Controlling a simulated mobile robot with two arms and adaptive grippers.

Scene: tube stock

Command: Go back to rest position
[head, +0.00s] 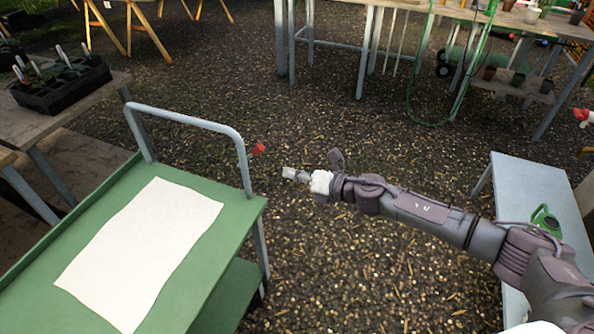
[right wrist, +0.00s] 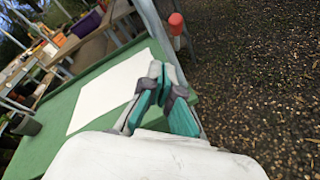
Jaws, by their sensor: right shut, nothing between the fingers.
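My right arm reaches in from the right edge of the head view. Its gripper (head: 290,173) is out over the gravel, just right of the green cart's handle. In the right wrist view the gripper's fingers (right wrist: 158,78) are together with nothing between them. Behind them are the green cart top (right wrist: 55,105) and a white sheet (right wrist: 105,92). My left gripper is not in view.
The green cart (head: 190,278) with a grey handle bar stands at lower left. A small red object (head: 258,150) shows beside the handle. A pale bench (head: 535,185) with a green item (head: 545,221) stands at right. Gravel floor lies open between.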

